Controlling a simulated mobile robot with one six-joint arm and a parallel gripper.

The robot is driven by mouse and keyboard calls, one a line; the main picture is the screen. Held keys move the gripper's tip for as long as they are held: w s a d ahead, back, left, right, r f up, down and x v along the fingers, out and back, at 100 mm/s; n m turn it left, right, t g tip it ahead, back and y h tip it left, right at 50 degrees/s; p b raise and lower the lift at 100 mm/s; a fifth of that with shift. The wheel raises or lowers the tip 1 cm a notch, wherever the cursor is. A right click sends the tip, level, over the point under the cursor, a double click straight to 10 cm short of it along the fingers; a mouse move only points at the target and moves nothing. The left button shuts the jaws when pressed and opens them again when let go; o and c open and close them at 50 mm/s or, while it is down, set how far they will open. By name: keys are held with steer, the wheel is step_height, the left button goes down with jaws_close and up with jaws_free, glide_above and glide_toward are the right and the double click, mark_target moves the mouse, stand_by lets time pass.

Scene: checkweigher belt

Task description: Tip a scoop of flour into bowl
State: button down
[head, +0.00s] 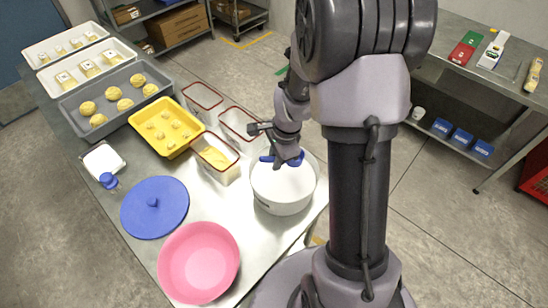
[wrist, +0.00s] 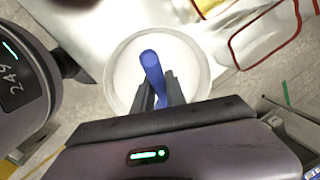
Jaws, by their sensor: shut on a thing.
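My gripper (head: 287,154) is shut on a blue scoop (head: 297,159). In the wrist view the scoop's blue handle (wrist: 152,66) stands between the two dark fingers (wrist: 159,92). The scoop is over a round white tub (head: 283,205). The tub's inside looks white, like flour; its rim also shows in the wrist view (wrist: 112,83). The scoop's cup is not clearly visible, so I cannot tell whether it holds flour or touches the tub. A wide pink bowl (head: 198,262) sits at the table's near end and looks empty.
A round blue lid (head: 155,207) lies left of the tub. A red-rimmed clear bin (head: 216,158) and a yellow tray (head: 167,127) stand behind it. A grey tray (head: 115,95) of dough pieces is further back.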

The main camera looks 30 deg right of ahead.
step_height(320, 180, down, 11)
steer(key=b, duration=0.9)
steer(key=shift+f, duration=0.2)
steer(key=shift+r, duration=0.1)
step_height(320, 180, up, 12)
steer(key=p, duration=1)
